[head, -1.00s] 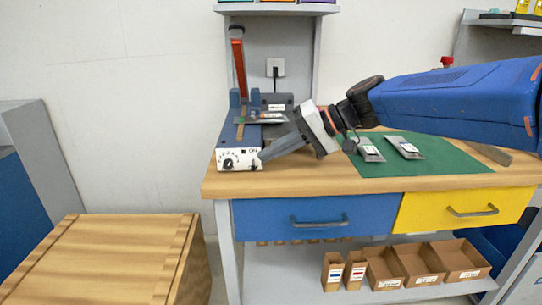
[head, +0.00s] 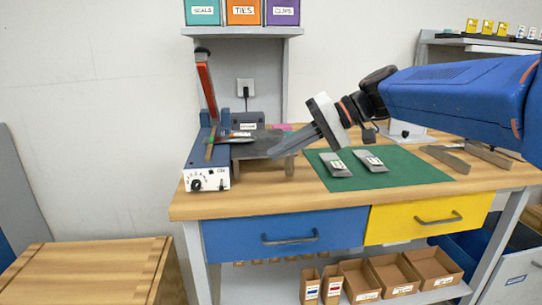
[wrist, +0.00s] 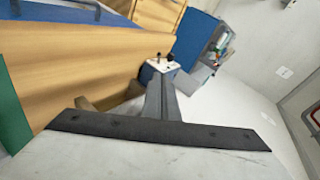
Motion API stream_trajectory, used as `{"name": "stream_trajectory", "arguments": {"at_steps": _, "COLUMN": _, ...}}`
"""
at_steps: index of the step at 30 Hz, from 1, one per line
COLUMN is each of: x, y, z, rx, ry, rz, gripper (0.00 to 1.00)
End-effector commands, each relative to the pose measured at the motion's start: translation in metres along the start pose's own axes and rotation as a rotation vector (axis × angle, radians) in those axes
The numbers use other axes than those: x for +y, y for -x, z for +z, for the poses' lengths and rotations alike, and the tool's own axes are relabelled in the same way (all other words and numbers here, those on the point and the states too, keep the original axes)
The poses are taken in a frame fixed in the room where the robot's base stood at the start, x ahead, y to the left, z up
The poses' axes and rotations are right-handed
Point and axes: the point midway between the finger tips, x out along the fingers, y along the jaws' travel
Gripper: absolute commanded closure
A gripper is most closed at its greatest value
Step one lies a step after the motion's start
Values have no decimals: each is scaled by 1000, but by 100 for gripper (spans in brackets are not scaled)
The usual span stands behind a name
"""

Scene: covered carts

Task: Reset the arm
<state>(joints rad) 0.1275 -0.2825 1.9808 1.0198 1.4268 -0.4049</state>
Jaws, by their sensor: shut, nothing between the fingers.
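My gripper (head: 272,153) is in the middle of the head view, in front of the wall end of the workbench, fingers pointing down and left. Its dark grey fingers are together and nothing shows between them. In the wrist view the shut fingers (wrist: 160,97) point toward the white front panel of a blue device. The blue arm comes in from the right over the bench. The fingertips appear to the right of the device (head: 207,179) with the raised red lever, apart from its front panel.
The wooden workbench (head: 185,207) holds a green mat (head: 410,172) with two grey pouches. Grey metal pieces lie at its right end. A shelf (head: 235,31) with labelled boxes stands above the device. A wooden crate (head: 85,270) is at lower left. Open cartons sit on the lower shelf.

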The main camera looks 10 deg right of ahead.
Motion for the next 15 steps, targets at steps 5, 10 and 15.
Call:
{"name": "stream_trajectory", "arguments": {"at_steps": 5, "x": 0, "y": 6, "z": 0, "rx": 1, "ry": 0, "rz": 1, "gripper": 100}}
{"name": "stream_trajectory", "arguments": {"at_steps": 10, "x": 0, "y": 6, "z": 0, "rx": 0, "ry": 0, "rz": 0, "gripper": 100}}
{"name": "stream_trajectory", "arguments": {"at_steps": 15, "x": 1, "y": 5, "z": 3, "rx": -1, "ry": -1, "rz": 7, "gripper": 100}}
